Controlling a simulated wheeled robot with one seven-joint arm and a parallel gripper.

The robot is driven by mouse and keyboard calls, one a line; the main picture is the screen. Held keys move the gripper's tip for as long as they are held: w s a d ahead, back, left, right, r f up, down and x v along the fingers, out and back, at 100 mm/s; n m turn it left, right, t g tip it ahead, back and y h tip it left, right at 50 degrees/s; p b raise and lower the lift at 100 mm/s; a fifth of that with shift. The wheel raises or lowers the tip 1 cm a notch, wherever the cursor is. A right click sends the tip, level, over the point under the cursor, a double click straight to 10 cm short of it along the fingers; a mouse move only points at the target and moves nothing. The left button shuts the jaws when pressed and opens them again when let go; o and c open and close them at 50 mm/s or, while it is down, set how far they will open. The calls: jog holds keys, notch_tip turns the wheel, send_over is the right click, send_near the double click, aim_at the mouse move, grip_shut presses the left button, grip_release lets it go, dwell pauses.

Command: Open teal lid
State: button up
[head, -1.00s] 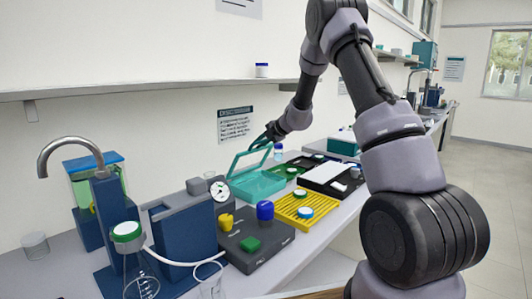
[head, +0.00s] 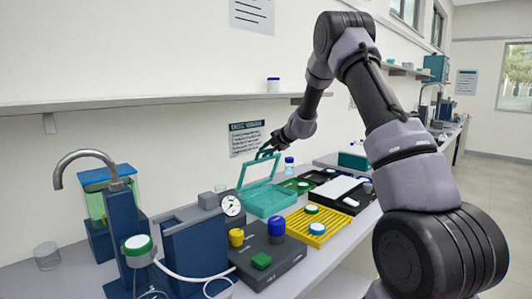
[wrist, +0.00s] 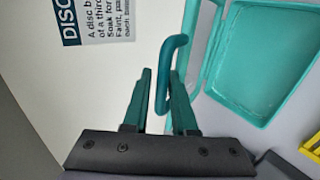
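The teal box (head: 268,201) stands on the bench, and its framed teal lid (head: 262,168) is raised and tilted steeply up at the back. My gripper (head: 268,150) is at the lid's upper edge. In the wrist view the lid's teal handle bar (wrist: 163,80) runs between the two fingers of my gripper (wrist: 162,75). The fingers are close on either side of the bar; whether they press on it is unclear.
A yellow rack (head: 318,226) and a dark block with coloured knobs (head: 272,262) stand in front of the box. A gauge (head: 231,206) is to its left. Black and green trays lie to its right. A shelf (head: 150,107) runs above.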

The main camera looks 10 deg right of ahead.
jog(key=shift+s+f, duration=0.25)
jog(key=shift+f, duration=0.05)
jog(key=v, duration=1.1)
jog(key=shift+w, duration=0.15)
jog(key=shift+r, duration=0.15)
